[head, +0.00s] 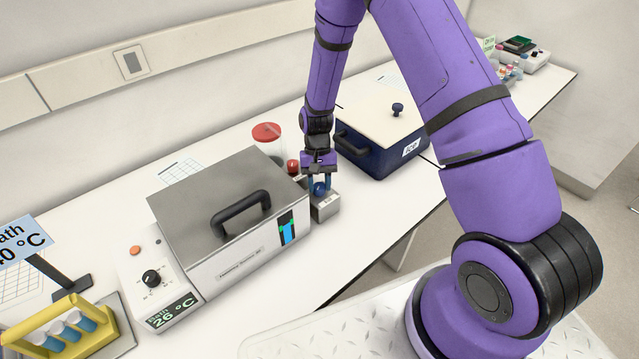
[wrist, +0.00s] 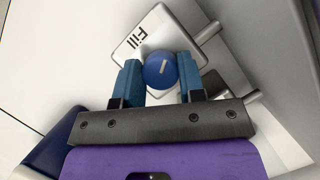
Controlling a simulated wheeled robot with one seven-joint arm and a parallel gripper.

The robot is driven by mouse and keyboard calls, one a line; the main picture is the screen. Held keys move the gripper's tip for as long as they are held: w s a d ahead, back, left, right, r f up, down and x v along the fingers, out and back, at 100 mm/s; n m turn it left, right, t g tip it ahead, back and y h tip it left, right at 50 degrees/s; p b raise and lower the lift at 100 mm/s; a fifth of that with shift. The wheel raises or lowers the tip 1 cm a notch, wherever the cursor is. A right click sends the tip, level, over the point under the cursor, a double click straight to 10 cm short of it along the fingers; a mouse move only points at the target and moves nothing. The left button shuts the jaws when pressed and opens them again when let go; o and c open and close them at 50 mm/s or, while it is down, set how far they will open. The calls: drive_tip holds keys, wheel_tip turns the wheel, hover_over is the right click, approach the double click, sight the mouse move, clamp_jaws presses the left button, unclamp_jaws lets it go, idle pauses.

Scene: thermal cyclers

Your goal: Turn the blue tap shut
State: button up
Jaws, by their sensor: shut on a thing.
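The blue tap (wrist: 160,70) is a round blue knob with a white line mark on top. It sits on a metal block labelled "Fill" (wrist: 135,50). My gripper (wrist: 159,80) is shut on the blue tap, with one blue finger on each side of it. In the head view my gripper (head: 319,184) reaches down over the blue tap (head: 319,188), beside the right end of the steel water bath (head: 255,255). A red knob (head: 293,166) is just behind the gripper. The white line's exact angle is hard to relate to the bath.
A dark blue box with a cream lid (head: 385,125) stands right of the gripper. A red-lidded clear container (head: 267,133) is behind the bath. A yellow tube rack (head: 65,325) is at the front left. The bench's front strip is clear.

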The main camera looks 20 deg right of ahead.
drive_tip(key=shift+n+h, duration=0.6)
drive_tip(key=shift+n, duration=0.8)
drive_tip(key=o, duration=0.9)
drive_tip(key=v, duration=1)
drive_tip(key=shift+w+r, duration=0.25)
drive_tip(key=shift+r, duration=0.1)
